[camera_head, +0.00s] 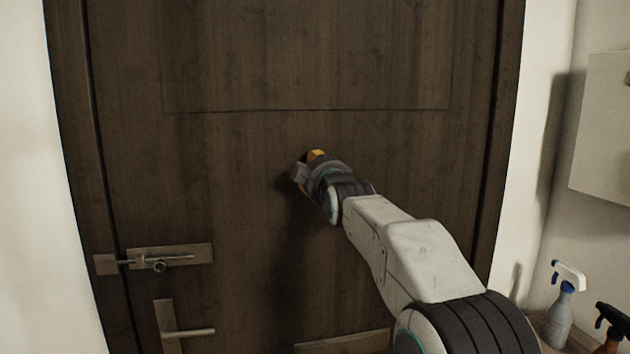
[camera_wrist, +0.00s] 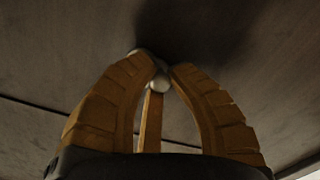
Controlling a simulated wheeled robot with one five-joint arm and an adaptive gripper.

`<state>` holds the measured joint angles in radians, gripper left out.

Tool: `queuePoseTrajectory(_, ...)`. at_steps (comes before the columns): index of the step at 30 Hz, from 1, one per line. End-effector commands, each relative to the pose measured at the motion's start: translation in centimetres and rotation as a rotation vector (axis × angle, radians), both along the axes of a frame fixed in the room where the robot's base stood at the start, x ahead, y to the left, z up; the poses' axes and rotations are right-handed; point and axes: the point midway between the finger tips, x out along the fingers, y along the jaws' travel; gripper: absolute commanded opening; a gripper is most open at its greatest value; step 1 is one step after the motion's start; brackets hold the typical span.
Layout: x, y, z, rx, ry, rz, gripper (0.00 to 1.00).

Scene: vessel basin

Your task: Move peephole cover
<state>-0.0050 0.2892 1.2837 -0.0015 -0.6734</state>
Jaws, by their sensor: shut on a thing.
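My gripper (camera_wrist: 156,72) is against the dark brown wooden door (camera_head: 230,150), at about the middle of its width in the head view. In the wrist view its orange fingers close around a small pale rounded piece, which looks like part of the peephole cover (camera_wrist: 158,84). Another bit of pale metal shows at the left fingertip, close to the door surface. In the head view the gripper (camera_head: 316,156) and wrist hide most of this spot, so the cover's full shape and position cannot be told.
A metal slide bolt (camera_head: 165,257) and a lever handle (camera_head: 185,332) are on the door's lower left. A spray bottle (camera_head: 560,310) and a dark-topped bottle (camera_head: 612,325) stand at the lower right. A pale wall cabinet (camera_head: 603,130) hangs at the right.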

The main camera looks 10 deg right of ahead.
Motion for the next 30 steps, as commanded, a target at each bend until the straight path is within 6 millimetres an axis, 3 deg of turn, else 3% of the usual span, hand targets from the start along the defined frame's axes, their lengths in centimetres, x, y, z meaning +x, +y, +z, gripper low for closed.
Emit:
queuePoseTrajectory(7, -0.04, 0.27, 0.22, 0.133, -0.003, 0.005, 0.00)
queuePoseTrajectory(17, -0.04, 0.26, 0.46, 0.151, -0.001, 0.004, 0.00)
queuePoseTrajectory(18, -0.04, 0.25, 0.46, 0.151, -0.001, 0.004, 0.18)
queuePoseTrajectory(26, -0.04, 0.27, 0.41, 0.150, 0.000, 0.005, 0.41)
queuePoseTrajectory(30, -0.04, 0.28, 0.39, 0.150, 0.000, 0.004, 0.43)
